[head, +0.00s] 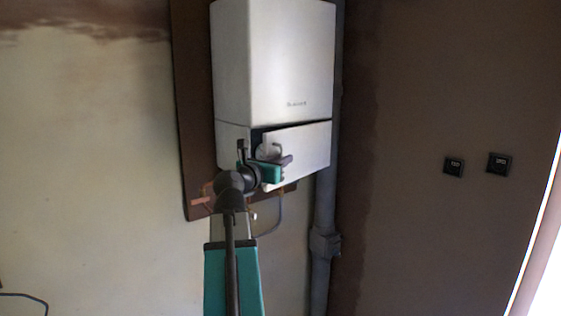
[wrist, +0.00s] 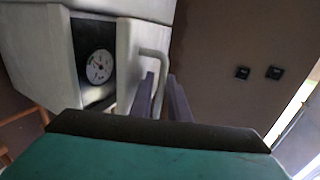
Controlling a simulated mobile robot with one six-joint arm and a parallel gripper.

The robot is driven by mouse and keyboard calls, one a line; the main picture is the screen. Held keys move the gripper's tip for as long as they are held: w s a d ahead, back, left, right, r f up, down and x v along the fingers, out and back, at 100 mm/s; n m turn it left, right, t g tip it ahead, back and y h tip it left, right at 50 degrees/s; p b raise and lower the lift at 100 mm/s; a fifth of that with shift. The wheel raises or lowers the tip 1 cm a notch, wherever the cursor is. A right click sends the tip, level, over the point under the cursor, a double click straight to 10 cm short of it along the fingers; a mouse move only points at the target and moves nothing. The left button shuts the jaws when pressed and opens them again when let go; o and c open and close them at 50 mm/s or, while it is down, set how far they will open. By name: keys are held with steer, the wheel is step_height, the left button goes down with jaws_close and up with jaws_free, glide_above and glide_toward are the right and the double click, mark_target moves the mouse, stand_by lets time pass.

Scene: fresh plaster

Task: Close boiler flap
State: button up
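The white boiler (head: 272,60) hangs on the wall, with its flap (head: 308,148) at the bottom front. The flap stands ajar, with a dark gap along its top and left side. In the wrist view the flap (wrist: 128,62) stands out beside the opening, which shows a round gauge (wrist: 98,66). A pale bar handle (wrist: 160,68) is on the flap's outer face. My gripper (head: 284,161) is at the flap's left part. In the wrist view my gripper's fingers (wrist: 163,98) are apart, with the handle's lower bar between them. Contact with the handle cannot be told.
A grey pipe (head: 324,215) runs down the wall right of the boiler. Copper pipes (head: 201,201) and a dark hose (head: 277,215) show below it. Two black wall sockets (head: 498,164) are on the right wall. The space between flap and right wall looks clear.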

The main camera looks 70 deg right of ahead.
jaws_close()
steer(key=shift+w+d, duration=0.1)
steer(key=shift+d, duration=0.05)
stand_by(1.3)
